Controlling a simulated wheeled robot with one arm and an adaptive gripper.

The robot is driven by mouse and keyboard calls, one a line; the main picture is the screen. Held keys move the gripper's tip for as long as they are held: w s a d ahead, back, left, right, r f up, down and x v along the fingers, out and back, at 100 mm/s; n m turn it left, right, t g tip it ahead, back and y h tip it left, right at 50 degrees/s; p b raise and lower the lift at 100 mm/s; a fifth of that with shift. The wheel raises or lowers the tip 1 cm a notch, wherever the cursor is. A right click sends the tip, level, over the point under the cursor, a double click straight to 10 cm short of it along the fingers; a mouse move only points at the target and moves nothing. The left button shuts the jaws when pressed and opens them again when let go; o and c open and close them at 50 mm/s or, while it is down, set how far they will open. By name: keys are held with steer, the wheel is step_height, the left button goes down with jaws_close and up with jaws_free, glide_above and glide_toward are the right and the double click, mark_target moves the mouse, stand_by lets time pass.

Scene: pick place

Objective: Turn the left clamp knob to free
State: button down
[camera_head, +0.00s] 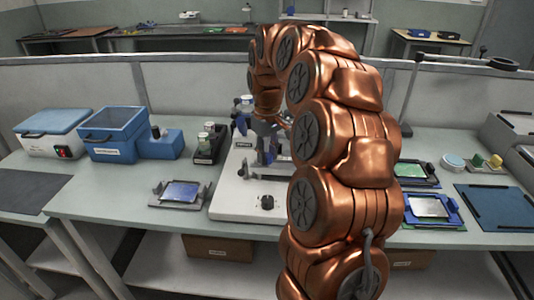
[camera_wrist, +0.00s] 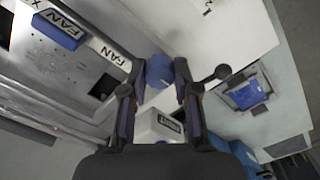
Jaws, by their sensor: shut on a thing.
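In the wrist view a round blue knob (camera_wrist: 159,68) sits between the two dark fingers of my gripper (camera_wrist: 158,84). The gripper is shut on it, with a finger on each side. A small white block with a dark label (camera_wrist: 164,127) lies below the knob there. In the head view my gripper (camera_head: 268,152) points down over the white fixture (camera_head: 228,207), and my arm hides much of that fixture's right side. The knob is too small and covered to make out clearly there. Its turned position cannot be read.
A black knob (camera_head: 267,202) is on the fixture's front. A tray with a blue panel (camera_head: 181,192) lies left of it; a dark rack with bottles (camera_head: 208,145) and a blue box (camera_head: 118,132) stand behind left. A dark blue mat (camera_head: 497,207) lies at right.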

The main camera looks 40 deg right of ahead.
mark_target(267, 155)
steer(key=c, duration=0.9)
jaws_free()
steer(key=shift+o, duration=0.2)
step_height(267, 155, up, 12)
stand_by(0.5)
